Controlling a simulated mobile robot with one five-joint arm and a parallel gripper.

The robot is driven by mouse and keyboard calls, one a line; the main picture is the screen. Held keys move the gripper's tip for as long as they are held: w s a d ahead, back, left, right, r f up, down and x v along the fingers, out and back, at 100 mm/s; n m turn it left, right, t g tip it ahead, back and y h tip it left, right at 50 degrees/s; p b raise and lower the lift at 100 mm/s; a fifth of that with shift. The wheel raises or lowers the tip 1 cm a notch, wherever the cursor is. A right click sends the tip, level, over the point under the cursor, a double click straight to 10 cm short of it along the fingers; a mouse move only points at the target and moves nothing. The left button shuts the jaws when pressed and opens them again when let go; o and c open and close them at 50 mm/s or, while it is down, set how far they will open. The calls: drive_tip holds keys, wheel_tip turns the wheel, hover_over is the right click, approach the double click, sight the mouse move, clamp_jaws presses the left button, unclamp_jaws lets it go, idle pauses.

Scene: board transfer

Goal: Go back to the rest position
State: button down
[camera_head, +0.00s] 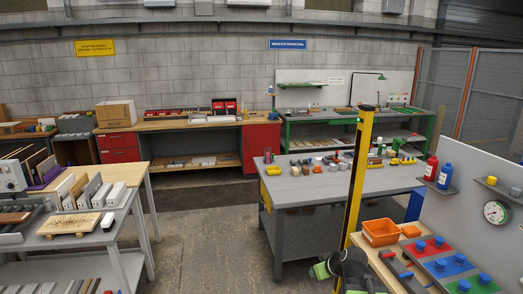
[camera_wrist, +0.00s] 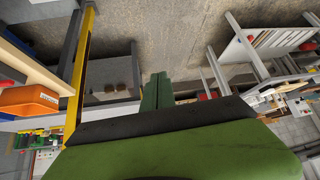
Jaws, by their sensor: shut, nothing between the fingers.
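My gripper (camera_wrist: 157,92) shows in the wrist view as two green fingers lying together, with nothing between them. They point out over bare concrete floor. In the head view, folded dark and green parts of my arm show at the bottom, right of centre, close to the yellow upright; the fingertips cannot be made out clearly there. No task object is in my gripper.
A grey table (camera_head: 330,187) with small parts stands ahead. A bench at right holds an orange bin (camera_head: 381,232), also in the wrist view (camera_wrist: 28,100), and colored plates (camera_head: 448,265). A board (camera_head: 70,222) lies on the left table. Floor (camera_head: 205,235) between the tables is clear.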

drive_tip(key=s+a+f+g, duration=0.2)
drive_tip(key=s+a+f, duration=0.1)
drive_tip(key=a, duration=0.2)
drive_tip(key=s+d+f+m+g+h, duration=0.1)
drive_tip(key=s+f+m+g+h, duration=0.2)
drive_tip(key=s, duration=0.7)
drive_tip(key=shift+s+d+f+m+g, duration=0.2)
drive_tip(key=shift+m+g, duration=0.5)
drive_tip(key=shift+g, duration=0.4)
